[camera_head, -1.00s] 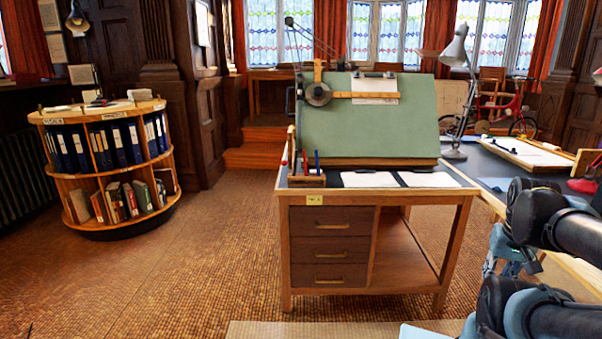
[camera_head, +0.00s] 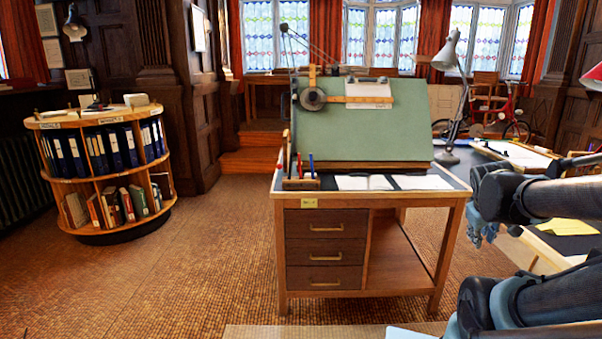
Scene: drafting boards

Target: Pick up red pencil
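A red pencil (camera_head: 299,165) stands upright in a small wooden pencil holder (camera_head: 302,184) at the left front of the drafting table (camera_head: 400,204). A blue pencil or pen (camera_head: 311,162) stands just to its right. The lower part of the red pencil is hidden in the holder. My gripper (camera_head: 476,229) is at the right, beside the table's right edge and well apart from the holder.
A tilted green drafting board (camera_head: 362,130) rises behind the holder, with white paper (camera_head: 364,182) in front of it. A desk lamp (camera_head: 448,95) and a second table stand at the right. A round bookshelf (camera_head: 100,165) stands left, with free floor between.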

